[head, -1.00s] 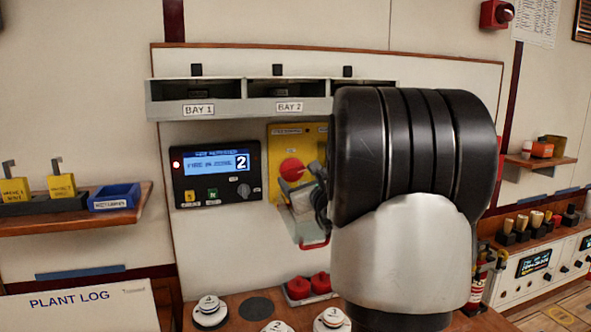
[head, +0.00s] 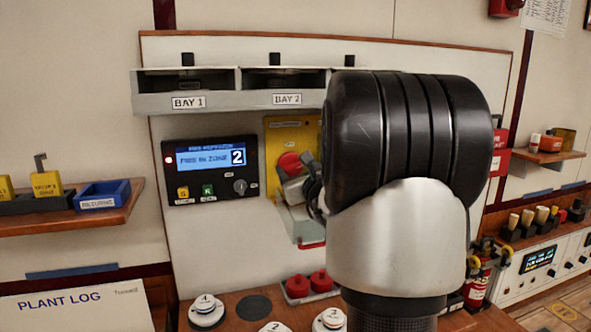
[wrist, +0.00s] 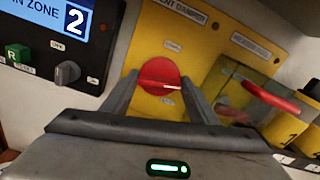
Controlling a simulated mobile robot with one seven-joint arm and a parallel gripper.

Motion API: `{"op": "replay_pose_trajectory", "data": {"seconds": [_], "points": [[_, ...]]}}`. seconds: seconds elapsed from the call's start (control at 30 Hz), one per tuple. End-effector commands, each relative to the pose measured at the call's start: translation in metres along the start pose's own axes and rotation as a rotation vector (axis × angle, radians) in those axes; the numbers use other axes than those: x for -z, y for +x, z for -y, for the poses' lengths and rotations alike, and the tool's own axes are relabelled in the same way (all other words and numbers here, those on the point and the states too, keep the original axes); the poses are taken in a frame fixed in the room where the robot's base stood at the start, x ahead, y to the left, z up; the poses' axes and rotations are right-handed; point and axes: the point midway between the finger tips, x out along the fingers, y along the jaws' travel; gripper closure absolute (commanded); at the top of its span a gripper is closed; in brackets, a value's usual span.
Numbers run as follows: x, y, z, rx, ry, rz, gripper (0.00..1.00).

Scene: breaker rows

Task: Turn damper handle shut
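The damper handle (wrist: 160,74) is a round red knob with a lighter raised bar, on a yellow panel (wrist: 168,42) lettered "...ENT DAMPER". In the wrist view the bar lies nearly level. My gripper (wrist: 159,84) is open, with one finger to each side of the red knob; I cannot tell whether either finger touches it. In the head view the red handle (head: 289,163) shows just left of my gripper (head: 302,187). My large black and white arm link hides the right part of the yellow panel.
A clear cover with a red bar (wrist: 270,97) stands out right of the handle. A black display unit (head: 210,170) with a dial is close on the left. Bay shelves (head: 230,98) are above. Red knobs (head: 309,284) and white round pieces sit on the bench below.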

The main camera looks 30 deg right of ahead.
Motion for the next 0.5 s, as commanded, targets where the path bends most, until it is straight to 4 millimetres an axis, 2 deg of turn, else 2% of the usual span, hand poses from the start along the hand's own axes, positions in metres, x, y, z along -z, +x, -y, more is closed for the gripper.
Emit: {"op": "replay_pose_trajectory", "data": {"seconds": [0.17,0.5], "points": [[0.0007,0.0000,-0.0005,-0.001,0.022,0.000,0.68],[0.0012,-0.0001,0.0008,0.000,0.260,-0.001,0.68]]}}
